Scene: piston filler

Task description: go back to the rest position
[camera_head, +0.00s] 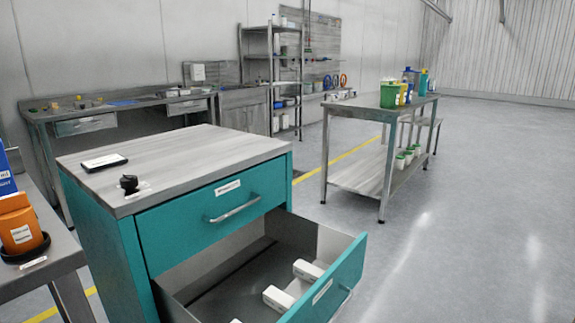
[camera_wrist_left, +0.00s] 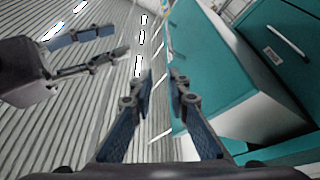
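Neither of my grippers shows in the head view. In the left wrist view my left gripper (camera_wrist_left: 162,82) is open, with nothing between its fingers. My right gripper (camera_wrist_left: 121,38) shows at the upper left of that view, its two fingers apart and empty. The teal drawer cabinet (camera_head: 96,228) stands close in front in the head view; part of it shows at the right of the left wrist view (camera_wrist_left: 222,62). Both grippers appear clear of it.
The lower drawer (camera_head: 335,287) is pulled out, with white boxes (camera_head: 278,298) inside. A black knob (camera_head: 129,184) and a dark flat device (camera_head: 104,162) lie on the cabinet top. A bench with an orange container (camera_head: 20,230) is at left. Floor (camera_head: 470,220) at right is clear.

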